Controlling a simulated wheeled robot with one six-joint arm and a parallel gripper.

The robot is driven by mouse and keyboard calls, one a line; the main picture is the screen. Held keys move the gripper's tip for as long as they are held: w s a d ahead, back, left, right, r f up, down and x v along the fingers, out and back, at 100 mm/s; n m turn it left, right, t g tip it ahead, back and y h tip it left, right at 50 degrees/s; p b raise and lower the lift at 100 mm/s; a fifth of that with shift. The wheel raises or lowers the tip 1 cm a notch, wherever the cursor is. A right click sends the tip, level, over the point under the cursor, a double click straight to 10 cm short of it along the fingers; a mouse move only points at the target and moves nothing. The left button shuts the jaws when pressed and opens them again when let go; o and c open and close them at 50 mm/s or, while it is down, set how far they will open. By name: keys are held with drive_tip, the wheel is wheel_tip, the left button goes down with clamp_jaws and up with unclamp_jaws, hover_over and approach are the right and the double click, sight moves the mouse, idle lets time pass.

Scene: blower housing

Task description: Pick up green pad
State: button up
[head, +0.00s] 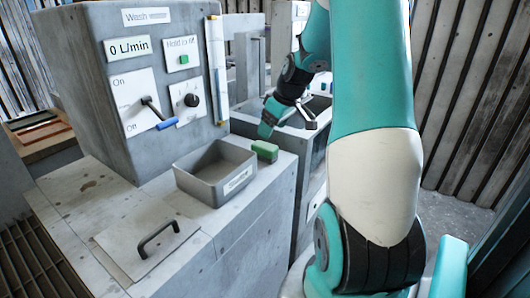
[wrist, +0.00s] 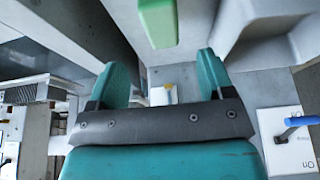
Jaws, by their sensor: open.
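The green pad (head: 265,151) lies on the grey counter, just right of a small tray. My gripper (head: 267,130) is above and close to the pad in the head view, with one teal finger clearly visible. In the wrist view my gripper (wrist: 163,75) has its two teal fingers spread wide with nothing between them. The green pad (wrist: 158,22) shows at the top of that view, ahead of the fingertips and roughly centred between them. Its top end is cut off by the picture edge. I see no contact between the fingers and the pad.
The grey open tray (head: 238,186) with a label sits beside the pad. A control box (head: 120,60) with a blue-ended lever (head: 158,116) and a black knob (head: 191,100) rises behind it. A hatch with a black handle (head: 158,238) is at the front.

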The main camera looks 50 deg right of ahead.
sight(265, 145)
drive_tip(key=x, duration=0.4)
drive_tip(key=shift+w+a+f, duration=0.1)
drive_tip(key=shift+f, duration=0.15)
drive_tip(key=p+x, duration=0.1)
drive_tip(key=x, duration=0.4)
drive_tip(key=shift+f, duration=0.15)
drive_tip(key=shift+c, duration=0.2)
drive_tip(key=c, duration=1)
